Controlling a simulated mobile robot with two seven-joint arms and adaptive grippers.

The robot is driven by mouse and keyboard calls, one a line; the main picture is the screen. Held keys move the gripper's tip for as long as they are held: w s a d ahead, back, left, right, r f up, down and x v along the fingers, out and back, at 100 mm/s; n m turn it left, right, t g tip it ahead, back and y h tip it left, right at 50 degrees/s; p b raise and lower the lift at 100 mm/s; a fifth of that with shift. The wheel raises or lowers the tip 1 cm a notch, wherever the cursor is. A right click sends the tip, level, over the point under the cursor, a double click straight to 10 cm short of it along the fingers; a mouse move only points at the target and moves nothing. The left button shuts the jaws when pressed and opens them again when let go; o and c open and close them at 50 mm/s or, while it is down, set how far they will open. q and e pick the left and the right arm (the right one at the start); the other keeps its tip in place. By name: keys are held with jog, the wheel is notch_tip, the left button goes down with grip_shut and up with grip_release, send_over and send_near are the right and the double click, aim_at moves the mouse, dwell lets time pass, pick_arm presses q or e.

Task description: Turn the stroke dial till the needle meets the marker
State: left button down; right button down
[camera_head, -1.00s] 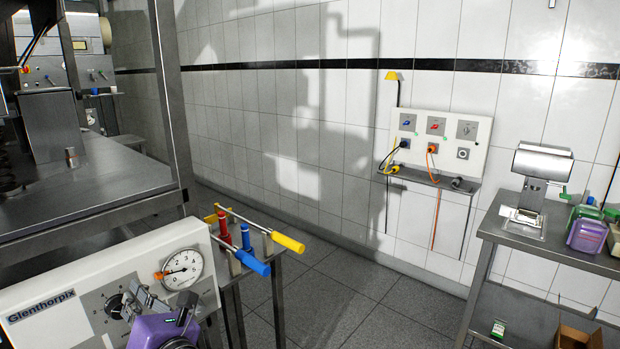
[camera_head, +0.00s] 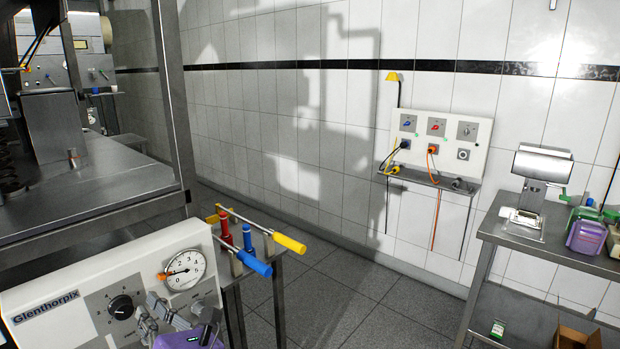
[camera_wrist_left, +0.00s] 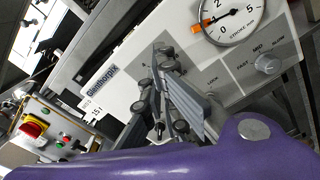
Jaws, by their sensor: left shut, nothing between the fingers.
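The stroke dial (camera_head: 120,307) is a black knob with a pale mark, on the grey panel of the white Glenthorpix machine. The round white gauge (camera_head: 184,270) sits to its upper right. An orange marker (camera_head: 162,276) is at the gauge's left rim, and the dark needle points left towards it; they look lined up, though small. In the left wrist view the gripper (camera_wrist_left: 160,55) covers part of the panel.
Yellow-handled (camera_head: 289,243) and blue-handled (camera_head: 255,263) tools lie on a stand right of the machine. A steel table (camera_head: 90,190) stands behind it. A side bench (camera_head: 560,250) is at the right. The floor between is clear.

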aim_at(123, 309)
pick_arm(q)
jog(key=a+n, duration=0.2)
jog(key=n, duration=0.2)
jog(key=a+n, duration=0.2)
jog(key=n, duration=0.2)
jog(key=a+n+p, duration=0.1)
jog(key=a+n, duration=0.1)
jog(key=n, duration=0.2)
jog(key=shift+w+f, duration=0.1)
jog(key=shift+w, duration=0.05)
jog(key=shift+w+a, duration=0.3)
jog(key=shift+a, duration=0.05)
pick_arm(e)
jog(key=shift+s, duration=0.5)
pick_arm(q)
jog(key=shift+a, duration=0.1)
pick_arm(e)
jog(key=shift+w+r, duration=0.1)
jog(key=shift+r, duration=0.05)
pick_arm(q)
jog(key=shift+f, duration=0.1)
pick_arm(e)
jog(key=shift+a, duration=0.25)
